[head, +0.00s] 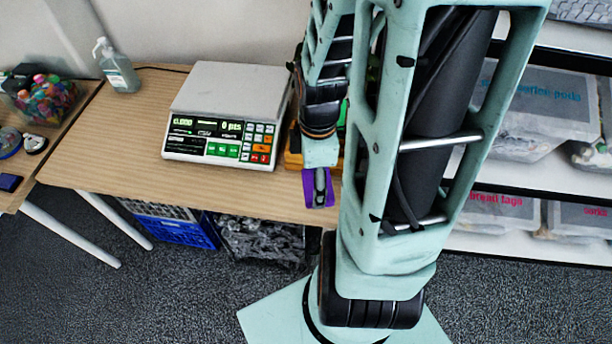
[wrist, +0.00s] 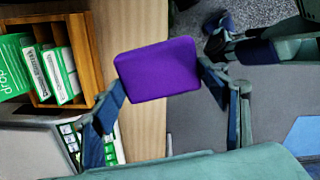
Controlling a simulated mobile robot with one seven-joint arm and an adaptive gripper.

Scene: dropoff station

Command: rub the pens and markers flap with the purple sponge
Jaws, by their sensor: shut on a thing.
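The purple sponge (head: 309,190) is in my gripper (head: 320,188), just above the front edge of the wooden table beside the scale. In the wrist view the sponge (wrist: 158,72) sits between the two fingers of my gripper (wrist: 160,82), one finger at each side. The gripper is shut on it. No flap labelled pens and markers can be made out in either view. My arm hides part of the table's right side in the head view.
A counting scale (head: 225,110) stands on the table (head: 110,150), left of my gripper. A wooden organiser (wrist: 87,55) holds green-and-white boxes (wrist: 60,70). A blue crate (head: 175,226) is under the table. Shelves with labelled bags (head: 550,105) stand at the right.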

